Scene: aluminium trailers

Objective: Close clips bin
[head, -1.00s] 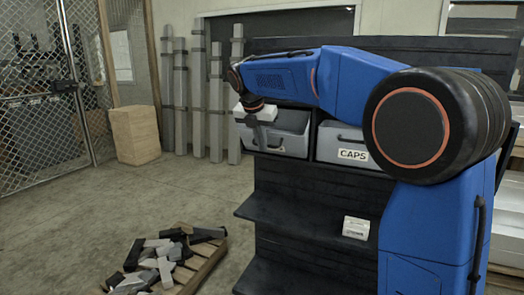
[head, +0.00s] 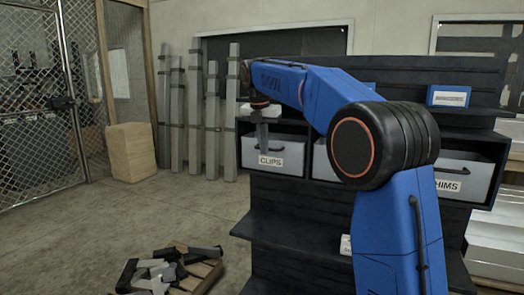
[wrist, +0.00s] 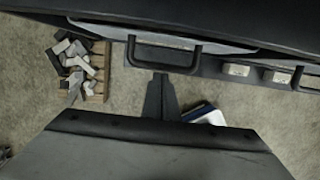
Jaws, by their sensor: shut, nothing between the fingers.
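The clips bin (head: 290,158) is a grey bin with a white CLIPS label, in the left slot of the dark shelf unit. Its front looks about level with the shelf front in the head view; any small gap is hard to tell. My gripper (head: 264,151) points down in front of it, shut and empty, covering part of its front. In the wrist view a dark bin handle (wrist: 165,67) sticks out from a bin front, and the tip of my shut gripper (wrist: 160,78) is just beside it. I cannot tell whether they touch.
The caps bin (head: 322,160) is mostly hidden behind my arm. A shims bin (head: 464,176) sits at the right. A blue-and-white box (head: 448,96) stands on top. A pallet of offcuts (head: 203,274) lies on the floor at left; the floor between is clear.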

